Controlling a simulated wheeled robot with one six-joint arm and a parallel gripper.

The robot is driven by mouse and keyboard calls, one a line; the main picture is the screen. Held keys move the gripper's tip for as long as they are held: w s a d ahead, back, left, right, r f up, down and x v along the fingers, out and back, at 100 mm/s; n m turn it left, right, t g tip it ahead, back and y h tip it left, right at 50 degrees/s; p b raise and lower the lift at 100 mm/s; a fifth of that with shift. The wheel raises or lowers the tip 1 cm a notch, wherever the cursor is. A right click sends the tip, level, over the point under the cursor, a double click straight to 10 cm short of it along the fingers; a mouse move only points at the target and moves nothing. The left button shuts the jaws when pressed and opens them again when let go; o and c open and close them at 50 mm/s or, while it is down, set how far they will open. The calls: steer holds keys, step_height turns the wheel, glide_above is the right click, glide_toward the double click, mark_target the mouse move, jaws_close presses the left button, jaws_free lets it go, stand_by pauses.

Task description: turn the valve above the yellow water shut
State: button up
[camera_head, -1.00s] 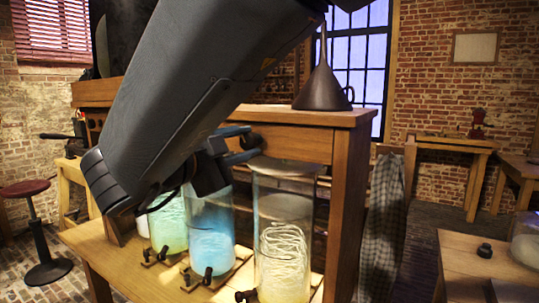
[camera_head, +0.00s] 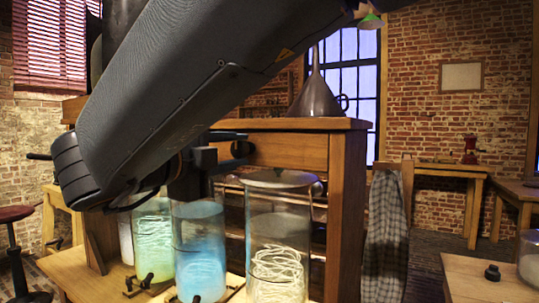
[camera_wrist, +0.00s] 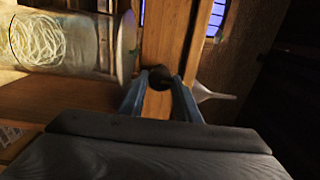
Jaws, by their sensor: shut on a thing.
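The rightmost glass jar (camera_head: 282,222) in the head view holds a pale coil in faintly yellowish, nearly clear liquid. It also shows on its side at the left of the wrist view (camera_wrist: 85,62). My gripper (camera_head: 243,148) is above and left of this jar's lid, in front of the wooden shelf frame. In the wrist view my gripper (camera_wrist: 160,78) is shut on a dark round knob (camera_wrist: 159,74), beside the jar's lid end. I take this knob for the valve.
A blue jar (camera_head: 200,262) and a greenish jar (camera_head: 152,235) stand left of the pale one on the bench. A metal funnel (camera_head: 315,95) sits on the shelf top, and a checked cloth (camera_head: 384,235) hangs at right. Another table (camera_head: 470,285) stands front right.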

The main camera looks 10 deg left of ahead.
steer(key=o, duration=1)
steer(key=shift+s, duration=0.1)
steer(key=b+v, duration=0.1)
steer(key=v, duration=0.6)
steer(key=shift+s+a, duration=0.15)
steer(key=shift+s, duration=0.15)
